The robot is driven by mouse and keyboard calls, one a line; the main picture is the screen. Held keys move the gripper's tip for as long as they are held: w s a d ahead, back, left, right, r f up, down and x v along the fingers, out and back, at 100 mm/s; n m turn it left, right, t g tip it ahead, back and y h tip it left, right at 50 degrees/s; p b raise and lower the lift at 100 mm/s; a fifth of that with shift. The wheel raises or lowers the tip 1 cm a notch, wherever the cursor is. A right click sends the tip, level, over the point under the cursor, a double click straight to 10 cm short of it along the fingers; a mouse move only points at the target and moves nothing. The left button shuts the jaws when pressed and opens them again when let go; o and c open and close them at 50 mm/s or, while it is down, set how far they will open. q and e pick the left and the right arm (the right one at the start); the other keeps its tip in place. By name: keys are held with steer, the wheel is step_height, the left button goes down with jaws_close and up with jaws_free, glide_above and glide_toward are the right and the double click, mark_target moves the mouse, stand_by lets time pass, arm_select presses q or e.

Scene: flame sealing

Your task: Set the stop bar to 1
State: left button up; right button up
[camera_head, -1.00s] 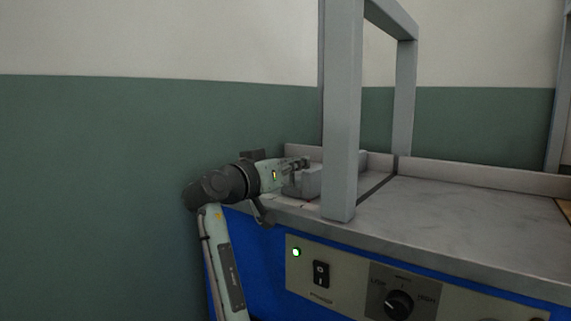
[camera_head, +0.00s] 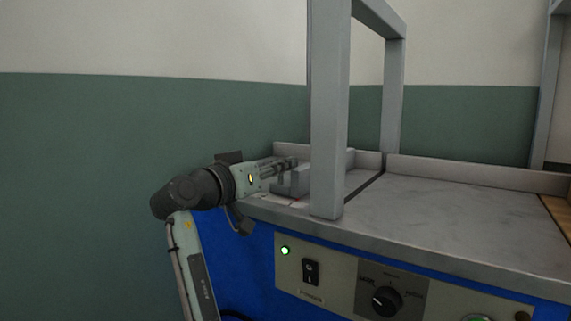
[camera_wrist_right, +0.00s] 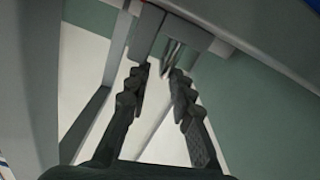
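My right gripper (camera_head: 291,164) reaches in from the left over the table's left rear corner, just behind the frame post. Its fingers are just above a small grey block (camera_head: 290,184) on the table; I cannot tell whether they touch it or whether this block is the stop bar. In the right wrist view the gripper (camera_wrist_right: 160,70) has its two dark fingers apart, with a clear gap between the tips. A grey part (camera_wrist_right: 147,30) and a thin metal piece (camera_wrist_right: 171,58) lie beyond the tips. No position number is readable. My left gripper is out of view.
A grey upright post (camera_head: 328,120) stands close to the right of the gripper. The steel tabletop (camera_head: 450,215) is bare to the right, with a raised rear edge (camera_head: 470,172). The front panel carries a lit green lamp (camera_head: 285,250), a switch (camera_head: 311,272) and a dial (camera_head: 386,301).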

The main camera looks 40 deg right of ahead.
steer(key=v, duration=0.9)
steer(key=shift+d, duration=0.1)
